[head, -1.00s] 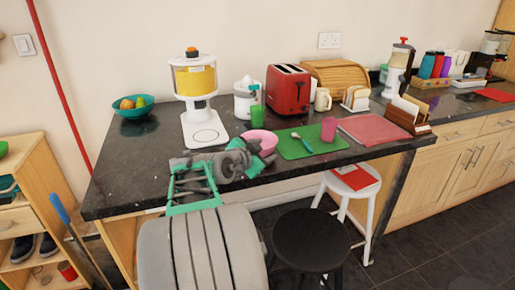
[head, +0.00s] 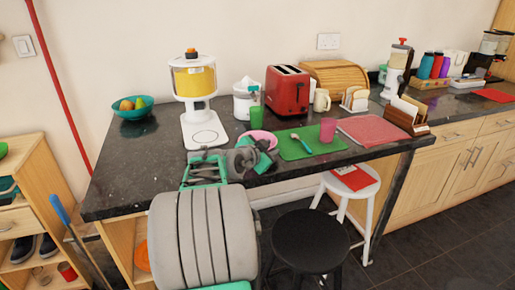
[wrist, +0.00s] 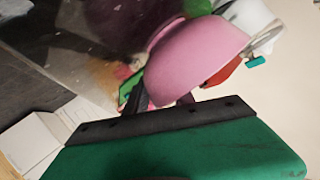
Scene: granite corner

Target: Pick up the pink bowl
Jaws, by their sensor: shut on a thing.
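The pink bowl (head: 262,136) is near the front edge of the dark counter, left of the green mat, partly hidden behind my gripper (head: 262,158). In the wrist view the bowl (wrist: 195,55) looks large and tilted, with its smooth outer side in sight. One green finger with a dark pad (wrist: 160,125) fills the bottom of that view, against the bowl's lower edge. My gripper is shut on the bowl. The exact contact and any gap under the bowl are hidden.
Close to the bowl are a green cup (head: 256,111), a white juicer (head: 246,98), a red toaster (head: 287,91) and a green mat (head: 297,146) with a spoon and pink cup. A drink dispenser (head: 205,110) stands left. A black stool (head: 310,240) is in front.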

